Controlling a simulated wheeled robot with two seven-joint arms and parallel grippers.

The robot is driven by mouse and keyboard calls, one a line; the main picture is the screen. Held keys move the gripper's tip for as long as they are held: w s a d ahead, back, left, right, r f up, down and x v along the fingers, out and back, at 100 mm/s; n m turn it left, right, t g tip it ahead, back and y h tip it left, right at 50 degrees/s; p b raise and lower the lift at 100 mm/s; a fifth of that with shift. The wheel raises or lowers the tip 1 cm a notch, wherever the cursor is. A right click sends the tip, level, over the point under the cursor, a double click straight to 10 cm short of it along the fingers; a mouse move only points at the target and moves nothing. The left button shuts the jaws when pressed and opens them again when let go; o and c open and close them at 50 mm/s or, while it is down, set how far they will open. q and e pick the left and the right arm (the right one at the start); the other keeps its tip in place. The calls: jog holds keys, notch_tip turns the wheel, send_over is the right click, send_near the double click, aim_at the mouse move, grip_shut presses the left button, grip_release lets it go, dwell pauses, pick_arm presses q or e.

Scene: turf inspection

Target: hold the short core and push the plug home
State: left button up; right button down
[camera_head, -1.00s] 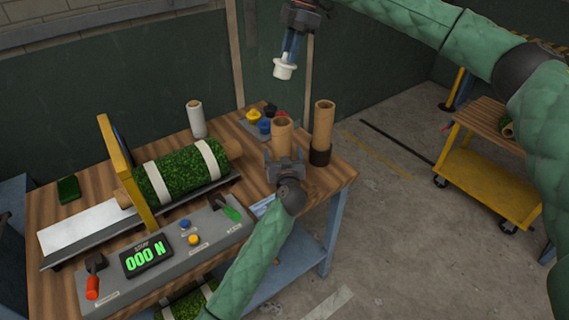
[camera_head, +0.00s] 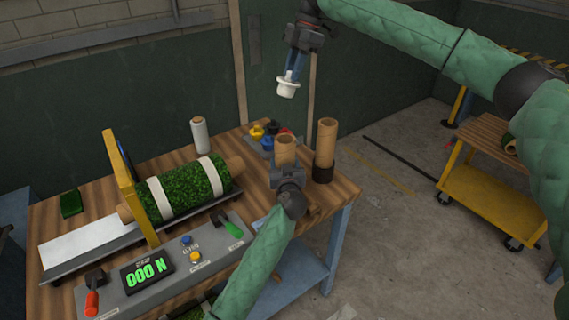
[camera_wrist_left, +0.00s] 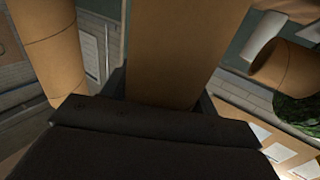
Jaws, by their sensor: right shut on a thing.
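The short core (camera_head: 286,150) is a brown cardboard tube standing upright near the bench's right end. My left gripper (camera_head: 287,172) is at it from the front, with a finger on either side. In the left wrist view the core (camera_wrist_left: 180,50) fills the gap between the dark fingers (camera_wrist_left: 163,100); whether they press on it I cannot tell. My right gripper (camera_head: 295,65) is shut on the white plug (camera_head: 287,86), a stepped piece. The plug hangs in the air above the core in the picture, clearly apart from it. The core's lower end is hidden.
A taller tube (camera_head: 326,145) in a dark cup stands close right of the core. Yellow, blue and red pieces (camera_head: 265,133) lie behind it. Left are a turf roll (camera_head: 185,187), a white roll (camera_head: 200,133) and a panel (camera_head: 150,270) reading 000 N.

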jog(key=shift+d, duration=0.1)
dwell(0.4)
notch_tip(320, 180, down, 13)
dwell(2.3)
jog(key=shift+s, duration=0.1)
dwell(0.4)
jog(key=shift+s+a+n+t+h, duration=0.2)
jog(key=shift+s+a+t+h, duration=0.1)
jog(key=shift+a+t+h, duration=0.45)
jog(key=shift+s+a+n+t+h, duration=0.2)
jog(key=shift+s+a+t+h, duration=0.15)
jog(key=shift+h, duration=0.6)
jog(key=shift+f, duration=2.4)
